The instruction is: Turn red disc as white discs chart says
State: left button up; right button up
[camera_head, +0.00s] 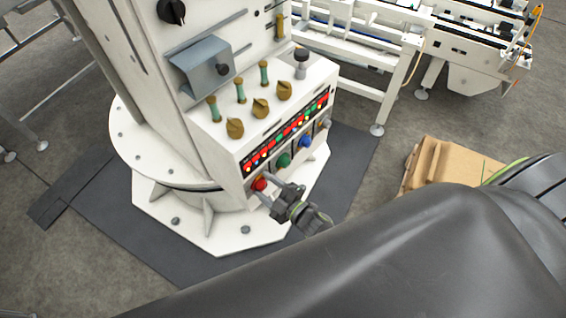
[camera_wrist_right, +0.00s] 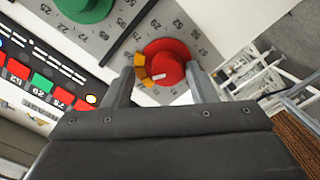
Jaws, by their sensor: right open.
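The red disc (camera_head: 260,184) is a round knob low on the white control panel's front face, leftmost in a row of knobs. In the right wrist view the red disc (camera_wrist_right: 170,58) has a white mark and orange pieces at its left edge, with a printed number scale around it. My right gripper (camera_head: 266,187) is open, its two fingers reaching toward the disc. In the wrist view, the fingers (camera_wrist_right: 160,78) stand either side of the disc's near part; I cannot tell if they touch it. My left gripper is out of view. I cannot make out a white discs chart.
Green (camera_head: 285,160) and blue (camera_head: 306,142) knobs sit to the right of the red disc. A strip of lit red and green number tiles (camera_head: 290,130) runs above. Brass knobs (camera_head: 260,108) are on the top panel. A cardboard box (camera_head: 440,165) stands at right.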

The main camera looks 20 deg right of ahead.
jog(key=shift+s, duration=0.2)
jog(key=shift+s+d+f, duration=0.1)
jog(key=shift+s+d, duration=0.1)
jog(key=shift+s, duration=0.1)
jog(key=b+v, duration=0.2)
jog(key=v, duration=1.4)
jog(key=shift+d+r, duration=0.35)
jog(key=shift+s, duration=0.1)
